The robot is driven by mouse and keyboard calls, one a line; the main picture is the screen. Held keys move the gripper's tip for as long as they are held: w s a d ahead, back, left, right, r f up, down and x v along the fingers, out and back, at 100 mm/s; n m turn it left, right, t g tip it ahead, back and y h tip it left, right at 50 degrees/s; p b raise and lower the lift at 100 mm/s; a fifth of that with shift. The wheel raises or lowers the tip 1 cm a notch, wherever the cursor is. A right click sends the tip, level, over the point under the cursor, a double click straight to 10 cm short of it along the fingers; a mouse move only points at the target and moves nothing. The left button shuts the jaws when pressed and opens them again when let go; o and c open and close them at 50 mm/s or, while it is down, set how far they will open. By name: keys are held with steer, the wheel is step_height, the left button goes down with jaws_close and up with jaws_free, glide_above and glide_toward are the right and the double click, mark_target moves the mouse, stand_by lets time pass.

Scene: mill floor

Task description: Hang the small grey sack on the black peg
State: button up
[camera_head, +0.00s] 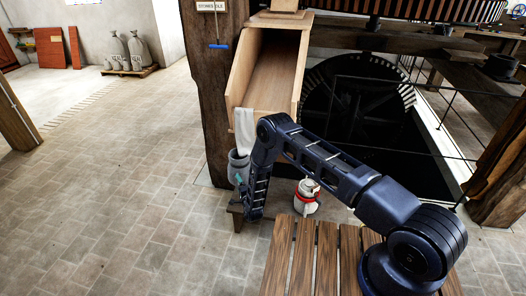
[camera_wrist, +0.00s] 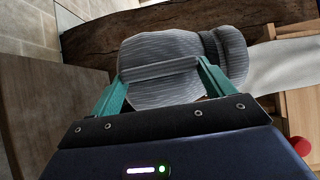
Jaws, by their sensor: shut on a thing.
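The small grey sack (camera_head: 237,161) is at the foot of the wooden post, below the chute's white sleeve, partly hidden by my arm in the head view. In the wrist view the striped grey sack (camera_wrist: 160,85) lies between the green fingers of my gripper (camera_wrist: 162,75), its tied neck toward the right. My gripper (camera_head: 240,181) is shut on it. I cannot tell whether the sack touches the low bench (camera_head: 236,213). I cannot make out a black peg; a blue piece (camera_head: 219,46) sticks out on the post under a sign.
A wooden chute (camera_head: 268,75) with a white cloth sleeve (camera_head: 244,130) is just above the sack. A white sack with a red tie (camera_head: 306,197) stands right of my gripper. The slatted table (camera_head: 300,255) is in front. Paved floor (camera_head: 120,190) at left is clear.

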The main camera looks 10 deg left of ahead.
steer(key=s+d+r+m+h, duration=0.1)
steer(key=s+d, duration=0.1)
steer(key=d, duration=1.5)
steer(key=shift+d+r+t, duration=0.25)
steer(key=shift+t, duration=0.15)
steer(key=w+f, duration=0.2)
steer(key=w, duration=1.3)
steer(key=shift+w, duration=0.3)
stand_by(0.8)
stand_by(0.5)
